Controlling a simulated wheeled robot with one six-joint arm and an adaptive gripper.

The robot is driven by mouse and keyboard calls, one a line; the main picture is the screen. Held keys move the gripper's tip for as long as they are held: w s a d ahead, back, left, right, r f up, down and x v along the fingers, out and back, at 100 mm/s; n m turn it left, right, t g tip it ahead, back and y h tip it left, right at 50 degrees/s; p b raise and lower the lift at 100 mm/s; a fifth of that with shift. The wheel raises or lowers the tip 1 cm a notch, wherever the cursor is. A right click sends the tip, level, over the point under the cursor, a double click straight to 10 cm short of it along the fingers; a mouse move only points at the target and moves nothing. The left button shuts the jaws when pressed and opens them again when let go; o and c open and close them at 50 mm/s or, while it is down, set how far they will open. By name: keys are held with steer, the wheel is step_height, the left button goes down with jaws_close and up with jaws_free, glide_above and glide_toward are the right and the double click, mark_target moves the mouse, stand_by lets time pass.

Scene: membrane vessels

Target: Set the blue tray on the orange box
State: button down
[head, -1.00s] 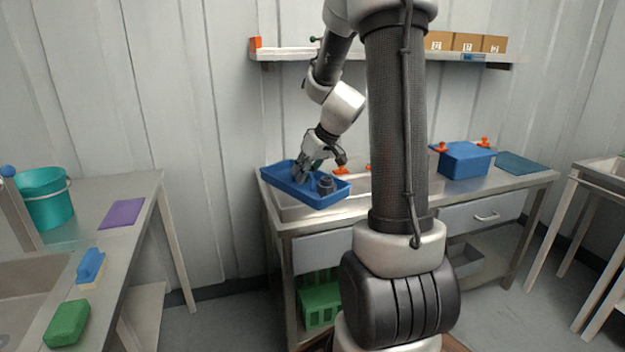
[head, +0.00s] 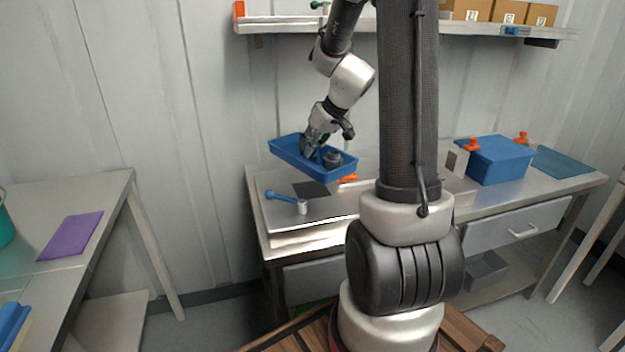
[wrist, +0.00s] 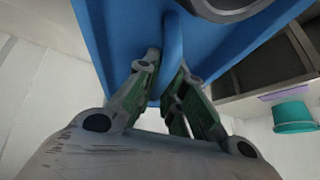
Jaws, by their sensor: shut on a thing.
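The blue tray (head: 285,152) hangs above the back of the left part of the steel bench. It is slightly tilted, with a dark round piece (head: 332,158) inside. My gripper (head: 311,148) reaches down into the tray and is shut on its central blue handle. In the wrist view, the green-padded fingers (wrist: 168,88) close around the blue handle bar (wrist: 172,50). No clear orange box shows. A small orange piece (head: 348,178) shows below the tray's right end, and an orange block (head: 239,9) stands at the shelf's left end; I cannot tell whether either is it.
A blue-handled tool (head: 284,198) and a dark square (head: 311,189) lie on the steel surface below the tray. A blue box (head: 497,160) with orange clamps stands at the bench's right. A wall shelf (head: 300,25) runs above. My column hides the bench's middle.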

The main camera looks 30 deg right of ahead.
step_height(320, 180, down, 10)
steer(key=shift+r, duration=0.25)
steer(key=c, duration=1.5)
jaws_free()
steer(key=shift+f, duration=0.1)
